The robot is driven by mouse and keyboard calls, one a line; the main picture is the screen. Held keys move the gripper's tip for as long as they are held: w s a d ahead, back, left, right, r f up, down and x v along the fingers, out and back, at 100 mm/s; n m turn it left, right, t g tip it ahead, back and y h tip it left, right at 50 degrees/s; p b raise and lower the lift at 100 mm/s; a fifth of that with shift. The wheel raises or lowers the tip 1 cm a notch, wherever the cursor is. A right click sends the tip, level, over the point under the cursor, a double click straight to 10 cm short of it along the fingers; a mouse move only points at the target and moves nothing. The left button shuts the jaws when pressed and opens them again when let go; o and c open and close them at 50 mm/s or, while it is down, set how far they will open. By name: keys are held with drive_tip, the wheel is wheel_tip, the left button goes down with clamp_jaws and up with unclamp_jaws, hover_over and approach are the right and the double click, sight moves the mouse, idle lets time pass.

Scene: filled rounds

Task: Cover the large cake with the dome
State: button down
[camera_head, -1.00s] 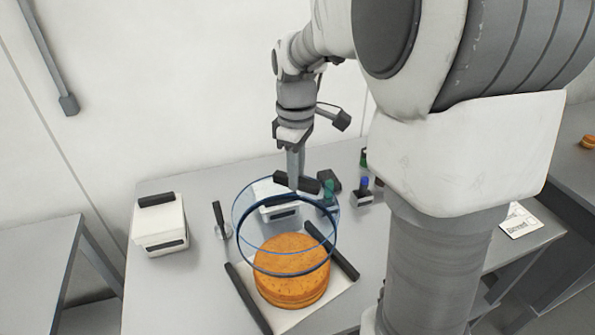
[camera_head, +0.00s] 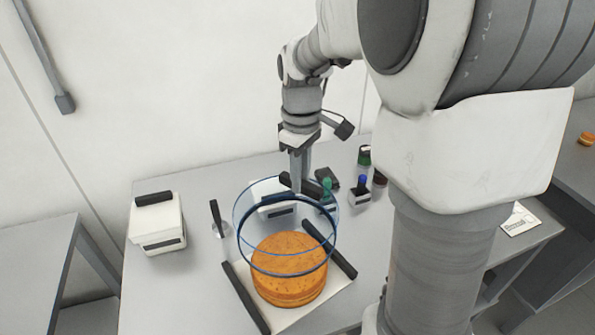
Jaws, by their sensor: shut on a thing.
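The large cake (camera_head: 288,278) is a round orange-brown layered cake. It sits on a white board (camera_head: 278,318) with dark bars along two sides. The dome (camera_head: 240,232) is clear with a blue rim and a dark handle on top. My gripper (camera_head: 300,185) is shut on the dome's handle and holds the dome up. In the picture the dome's lower rim crosses in front of the cake's upper part. How high the rim is above the cake I cannot tell. The fingertips are partly hidden at the handle.
A white box with a dark handle (camera_head: 158,225) stands at left, and a similar box (camera_head: 268,190) is behind the dome. A dark-handled tool (camera_head: 215,215) lies between. Small stamp-like items (camera_head: 360,192) stand right of the dome. My arm blocks the table's right part.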

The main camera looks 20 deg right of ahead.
drive_tip(key=m, duration=0.1)
drive_tip(key=s+m+p, duration=0.1)
drive_tip(key=m, duration=0.1)
drive_tip(key=shift+s+d+r, duration=0.15)
drive_tip(key=shift+s+d, duration=0.05)
drive_tip(key=shift+d, duration=0.2)
drive_tip(key=shift+s+f+m, duration=0.15)
drive_tip(key=shift+f+m, duration=0.05)
drive_tip(key=shift+m, duration=0.4)
wheel_tip(320, 180, down, 16)
drive_tip(key=b, duration=1.1)
drive_tip(key=shift+b, duration=0.4)
drive_tip(key=shift+f, duration=0.2)
drive_tip(key=shift+c, duration=0.9)
unclamp_jaws()
drive_tip(key=shift+r, duration=0.1)
wheel_tip(320, 180, up, 7)
drive_tip(key=p, duration=0.5)
idle(0.4)
